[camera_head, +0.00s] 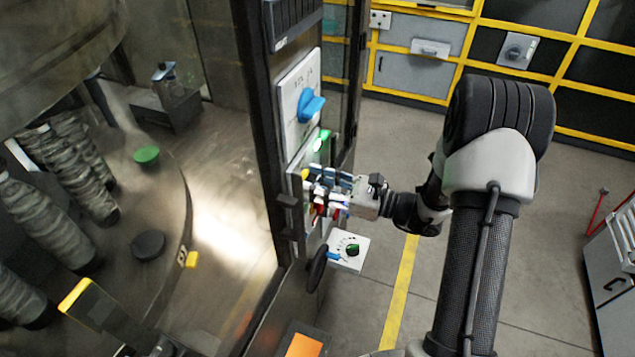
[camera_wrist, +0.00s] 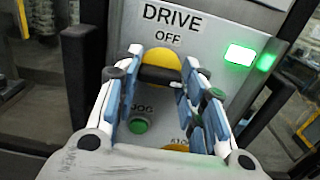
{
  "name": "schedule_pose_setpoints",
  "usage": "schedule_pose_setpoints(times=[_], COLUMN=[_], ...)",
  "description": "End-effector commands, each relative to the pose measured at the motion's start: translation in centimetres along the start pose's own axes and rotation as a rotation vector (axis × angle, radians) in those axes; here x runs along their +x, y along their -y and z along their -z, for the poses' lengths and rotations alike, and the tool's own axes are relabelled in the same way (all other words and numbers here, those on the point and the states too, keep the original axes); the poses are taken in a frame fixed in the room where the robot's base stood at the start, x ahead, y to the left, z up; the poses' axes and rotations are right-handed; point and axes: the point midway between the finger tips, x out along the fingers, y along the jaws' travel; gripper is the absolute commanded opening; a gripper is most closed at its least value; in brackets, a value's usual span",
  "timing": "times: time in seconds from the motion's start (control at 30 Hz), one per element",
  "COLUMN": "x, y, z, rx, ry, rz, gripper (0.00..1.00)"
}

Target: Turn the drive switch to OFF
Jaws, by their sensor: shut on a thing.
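The drive switch (camera_wrist: 160,75) is a black bar handle on a yellow disc, under the words DRIVE and OFF in the wrist view. The handle lies nearly level across the disc, slightly lower at its right end, not pointing up at OFF. My gripper (camera_wrist: 161,68) has its blue-padded fingers shut on the two ends of the handle. In the head view my gripper (camera_head: 312,188) is at the control panel (camera_head: 294,182). A bit of the yellow disc (camera_head: 305,174) shows there, but the fingers hide the handle.
A lit green lamp (camera_wrist: 239,54) is right of the switch. A green button (camera_wrist: 139,126) and a yellow part (camera_wrist: 180,147) sit below it, between my fingers. A blue rotary handle (camera_head: 310,104) is above the panel, and a dial plate (camera_head: 350,249) is below.

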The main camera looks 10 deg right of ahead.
Motion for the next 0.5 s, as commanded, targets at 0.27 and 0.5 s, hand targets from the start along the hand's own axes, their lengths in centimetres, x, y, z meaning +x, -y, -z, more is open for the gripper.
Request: schedule_pose_setpoints(times=[0.27, 0.5], x=[-0.01, -0.01], y=[0.00, 0.01], z=[0.16, 0.39], rx=[-0.051, -0.203], ry=[0.000, 0.000], rz=[0.000, 0.000], gripper=[0.14, 0.14])
